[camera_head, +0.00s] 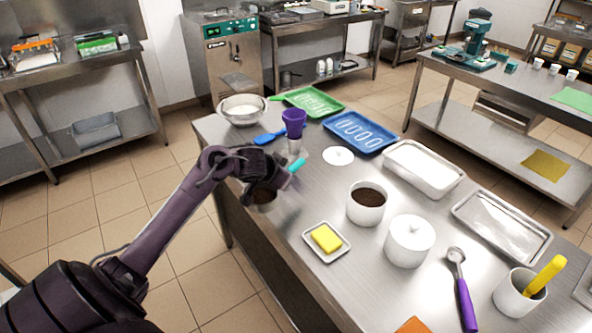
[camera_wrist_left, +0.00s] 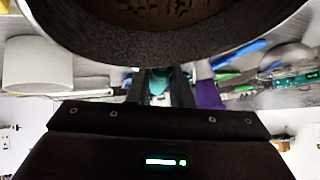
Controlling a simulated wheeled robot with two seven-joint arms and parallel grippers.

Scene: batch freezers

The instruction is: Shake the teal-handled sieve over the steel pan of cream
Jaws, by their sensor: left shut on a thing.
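My left gripper (camera_head: 290,168) is shut on the teal handle (camera_head: 298,164) of the sieve (camera_head: 263,197), near the left edge of the steel table. The sieve holds brown powder. In the left wrist view its dark mesh bowl (camera_wrist_left: 165,42) fills the top, and the teal handle (camera_wrist_left: 158,82) shows between the fingers. A rectangular steel pan (camera_head: 460,186) with a smooth white filling lies on the table to the right, well apart from the sieve. My right gripper is not in view.

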